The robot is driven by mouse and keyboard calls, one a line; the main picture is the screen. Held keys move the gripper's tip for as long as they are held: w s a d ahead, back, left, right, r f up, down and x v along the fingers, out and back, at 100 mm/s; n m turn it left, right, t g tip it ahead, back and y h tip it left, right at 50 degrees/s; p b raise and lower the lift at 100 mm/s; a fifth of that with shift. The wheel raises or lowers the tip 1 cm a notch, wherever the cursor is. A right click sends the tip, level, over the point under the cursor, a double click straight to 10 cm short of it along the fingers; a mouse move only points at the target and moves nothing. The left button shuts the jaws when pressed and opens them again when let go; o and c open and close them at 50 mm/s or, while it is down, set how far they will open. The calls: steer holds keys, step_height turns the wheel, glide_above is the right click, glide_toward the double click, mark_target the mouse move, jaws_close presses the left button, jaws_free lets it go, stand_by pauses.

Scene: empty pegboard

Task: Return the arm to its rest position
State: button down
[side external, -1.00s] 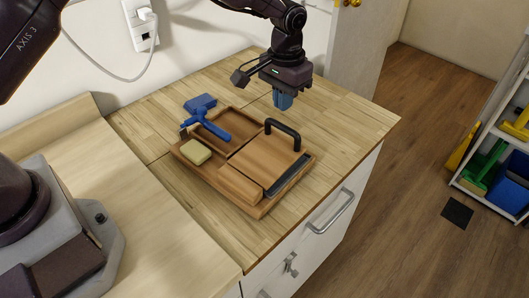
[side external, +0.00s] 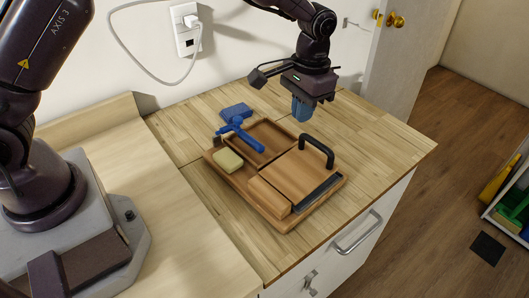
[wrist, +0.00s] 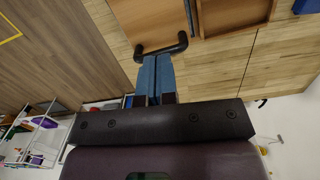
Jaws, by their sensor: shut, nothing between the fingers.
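My gripper (side external: 302,108) has blue fingers pointing down, shut with nothing between them. It hangs above the counter (side external: 370,150) at the back right of the wooden tray (side external: 277,224), near a black handle (side external: 317,148). In the wrist view the closed fingers (wrist: 158,57) overlap the handle (wrist: 163,47) in line of sight. The side external view shows the gripper above the handle, so I see no clear contact. My arm reaches in from the top of the side view.
In the tray lie a yellow sponge (side external: 228,160) and a blue-handled tool (side external: 241,133). A wall outlet with a white plug (side external: 187,30) is at the back left. The counter's right end is clear.

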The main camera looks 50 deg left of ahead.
steer(key=s+a+r+t, duration=0.2)
steer(key=s+a+r, duration=0.1)
steer(key=s+r, duration=0.3)
steer(key=s+a+r+t, duration=0.2)
steer(key=s+r, duration=0.4)
steer(key=s, duration=0.5)
steer(key=s+a+r+t, duration=0.2)
steer(key=s+a+r, duration=0.2)
steer(key=s, duration=0.5)
steer(key=shift+a+r+n, duration=0.25)
steer(key=shift+r+n, duration=0.15)
steer(key=shift+r, duration=0.55)
steer(key=shift+s, duration=0.1)
